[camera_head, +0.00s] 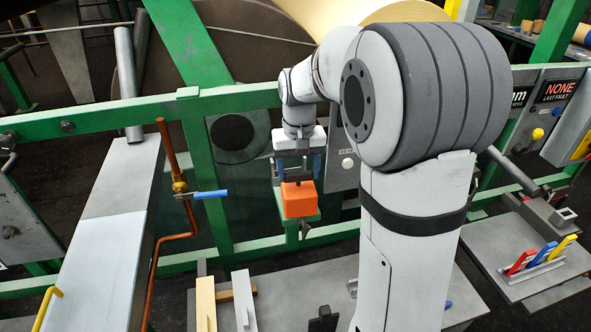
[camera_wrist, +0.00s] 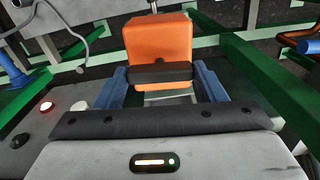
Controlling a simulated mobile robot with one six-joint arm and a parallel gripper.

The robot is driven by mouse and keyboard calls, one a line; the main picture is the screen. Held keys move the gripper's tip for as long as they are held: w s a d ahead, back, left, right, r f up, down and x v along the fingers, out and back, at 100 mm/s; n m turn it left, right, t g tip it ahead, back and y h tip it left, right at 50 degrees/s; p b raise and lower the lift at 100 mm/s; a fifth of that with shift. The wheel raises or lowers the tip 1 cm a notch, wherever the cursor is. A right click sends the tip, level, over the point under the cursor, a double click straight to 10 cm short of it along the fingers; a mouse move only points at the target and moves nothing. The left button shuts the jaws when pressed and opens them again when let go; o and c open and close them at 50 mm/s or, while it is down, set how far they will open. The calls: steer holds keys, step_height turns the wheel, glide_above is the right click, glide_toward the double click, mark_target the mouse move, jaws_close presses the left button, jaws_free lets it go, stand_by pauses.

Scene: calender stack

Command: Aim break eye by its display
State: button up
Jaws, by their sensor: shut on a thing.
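An orange box-shaped unit (camera_head: 299,200), which looks like the break eye, hangs below my gripper (camera_head: 298,168). In the wrist view the orange unit (camera_wrist: 160,38) has a black bar (camera_wrist: 160,73) on its near side. The blue fingers of my gripper (camera_wrist: 160,80) are shut on that bar from both sides. A dark sign-like panel (camera_head: 558,91) at the far right reads "NONE LAST FAULT". A second dark panel (camera_head: 519,97) beside it ends in "mm" and is mostly hidden by my arm. I cannot tell whether either is the eye's display.
A green beam (camera_head: 90,118) crosses behind my gripper, with a green post (camera_head: 188,45). A copper pipe with a blue-handled valve (camera_head: 208,195) stands left. Red, blue and yellow handles (camera_head: 545,252) stand in a rack at right.

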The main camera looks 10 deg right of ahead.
steer(key=shift+n, duration=1)
steer(key=o, duration=1)
step_height(320, 180, up, 8)
steer(key=shift+f+b, duration=0.1)
steer(key=shift+b, duration=0.65)
steer(key=s+f+t, duration=0.1)
steer(key=s+f, duration=0.1)
steer(key=s, duration=0.5)
steer(key=s+f+t, duration=0.1)
steer(key=s+f, duration=0.1)
steer(key=s, duration=0.5)
steer(key=s+f+m+t, duration=0.1)
steer(key=s+f, duration=0.2)
steer(key=s, duration=0.5)
steer(key=shift+a+f, duration=0.1)
steer(key=shift+a, duration=0.25)
